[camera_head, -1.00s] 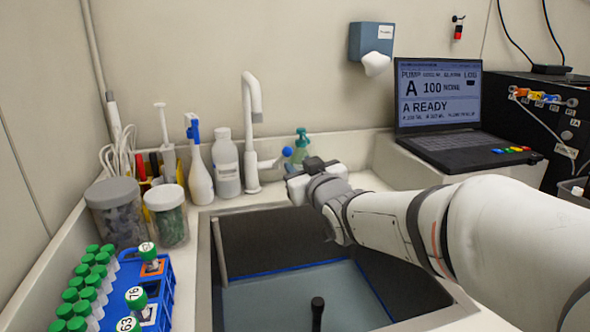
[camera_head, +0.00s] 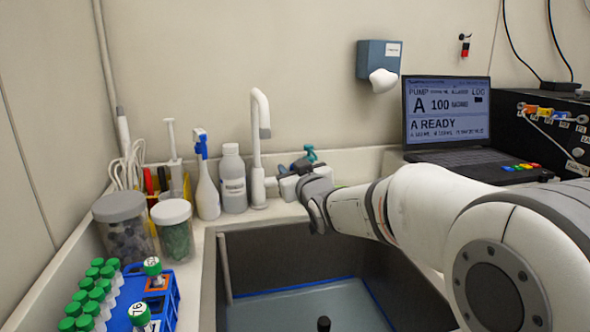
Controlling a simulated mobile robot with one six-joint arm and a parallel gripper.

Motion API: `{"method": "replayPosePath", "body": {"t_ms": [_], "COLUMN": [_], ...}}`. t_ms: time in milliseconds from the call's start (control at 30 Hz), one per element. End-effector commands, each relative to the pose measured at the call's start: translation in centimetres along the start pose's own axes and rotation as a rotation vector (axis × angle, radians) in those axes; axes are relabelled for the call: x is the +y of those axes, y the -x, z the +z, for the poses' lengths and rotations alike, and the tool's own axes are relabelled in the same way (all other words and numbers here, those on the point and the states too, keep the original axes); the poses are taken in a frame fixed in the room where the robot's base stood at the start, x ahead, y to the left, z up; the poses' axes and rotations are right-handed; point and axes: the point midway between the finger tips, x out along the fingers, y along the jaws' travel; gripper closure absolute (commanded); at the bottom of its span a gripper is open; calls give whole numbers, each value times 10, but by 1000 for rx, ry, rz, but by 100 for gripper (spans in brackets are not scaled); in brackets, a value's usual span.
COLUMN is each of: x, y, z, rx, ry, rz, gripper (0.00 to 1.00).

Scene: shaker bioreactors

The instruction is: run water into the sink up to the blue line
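The sink (camera_head: 330,250) is dark inside, with a blue line (camera_head: 300,287) around its inner walls. Grey-blue water (camera_head: 300,308) stands in it, its edge at or very close to the line along the far wall; I cannot tell exactly. The white tap (camera_head: 258,150) stands upright behind the sink, and no stream shows under its spout. My gripper (camera_head: 277,183) is at the right side of the tap's base, by its lever, which it largely hides. I cannot tell whether it touches the lever or whether its fingers are open.
A spray bottle (camera_head: 206,180), a white bottle (camera_head: 232,180) and a green pump bottle (camera_head: 310,153) stand around the tap. Lidded jars (camera_head: 172,230) and a blue tube rack (camera_head: 165,300) are at left. A laptop (camera_head: 447,120) reading "A READY" is at right. A dark post (camera_head: 323,324) rises from the sink.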

Motion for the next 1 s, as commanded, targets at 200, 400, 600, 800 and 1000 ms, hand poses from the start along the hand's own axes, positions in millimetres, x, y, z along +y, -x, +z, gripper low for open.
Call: {"method": "replayPosePath", "body": {"t_ms": [200,400,600,800,1000], "x": [0,1,1,1,-2], "y": [0,0,0,1,4], "z": [0,0,0,4,16], "rx": [0,0,0,7,51], "ry": [0,0,0,1,7], "rz": [1,1,2,3,10], "gripper": [82,98,100,100,100]}}
